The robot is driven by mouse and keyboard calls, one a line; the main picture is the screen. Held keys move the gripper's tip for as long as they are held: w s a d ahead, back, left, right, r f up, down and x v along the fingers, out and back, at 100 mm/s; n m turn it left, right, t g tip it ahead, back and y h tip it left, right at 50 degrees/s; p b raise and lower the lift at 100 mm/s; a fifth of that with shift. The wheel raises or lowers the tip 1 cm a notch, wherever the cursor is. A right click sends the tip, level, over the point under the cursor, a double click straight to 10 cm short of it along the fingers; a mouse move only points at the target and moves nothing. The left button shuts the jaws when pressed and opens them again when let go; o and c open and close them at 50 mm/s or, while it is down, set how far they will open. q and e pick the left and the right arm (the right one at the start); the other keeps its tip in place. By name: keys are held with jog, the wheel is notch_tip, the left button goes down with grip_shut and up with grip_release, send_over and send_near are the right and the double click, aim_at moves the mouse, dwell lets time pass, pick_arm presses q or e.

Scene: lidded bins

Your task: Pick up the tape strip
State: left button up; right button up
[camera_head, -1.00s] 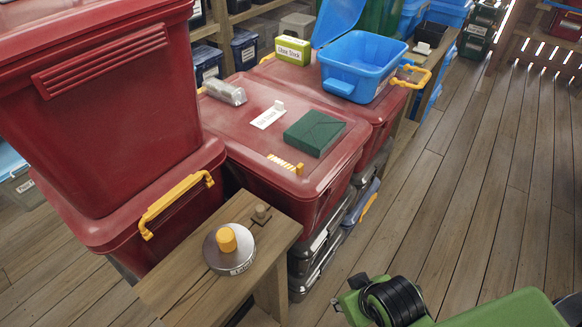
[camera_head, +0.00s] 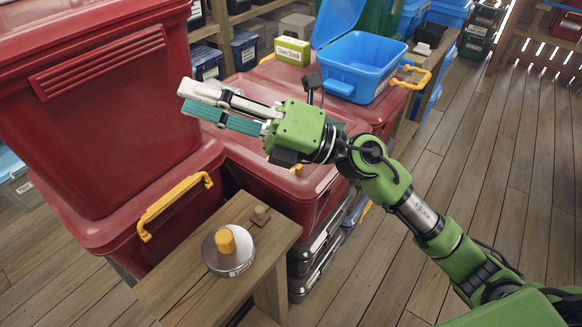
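My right gripper (camera_head: 205,103) reaches in from the lower right and hangs over the lid of the red bin (camera_head: 262,168). It has pale fingers and a teal ribbed part along their lower side; I cannot tell whether it is open or shut. No tape strip shows clearly now. The short yellow-and-white striped piece seen earlier by the lid's front edge, possibly the strip, is hidden behind my gripper and arm. The clear packet and white card on the lid are also covered. A sliver of the dark green box (camera_head: 337,123) shows behind the wrist. My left gripper is out of view.
A taller red bin (camera_head: 110,120) stands on the left. A blue open bin (camera_head: 362,62) and a yellow-green box (camera_head: 292,51) are behind. A wooden stand (camera_head: 190,285) in front holds a round metal weight (camera_head: 222,262) with a yellow knob. The right floor is clear.

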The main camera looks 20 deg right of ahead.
notch_tip(320, 180, down, 4)
jog(key=a+r+n+g+h, duration=0.1)
jog(key=a+n+g+h, duration=0.1)
jog(key=n+g, duration=0.2)
jog(key=n+h, duration=0.2)
jog(key=h, duration=1.4)
send_near(301, 167)
jog(key=x, duration=0.1)
jog(key=p+x, duration=0.2)
jog(key=shift+w+d+f, duration=0.15)
jog(key=shift+d+f, duration=0.1)
jog(key=shift+w+a+f, duration=0.1)
jog(key=shift+f, duration=0.2)
jog(key=shift+w+a+f+p, duration=0.1)
jog(key=shift+a+f+p, duration=0.2)
jog(key=shift+f+p, duration=0.2)
jog(key=p+x, duration=0.1)
jog(key=x, duration=0.2)
jog(key=shift+a+f+p, duration=0.2)
jog(key=shift+a+p, duration=0.1)
jog(key=shift+p, duration=0.1)
jog(key=shift+w+f, duration=0.2)
jog(key=shift+f, duration=0.2)
jog(key=c, duration=0.8)
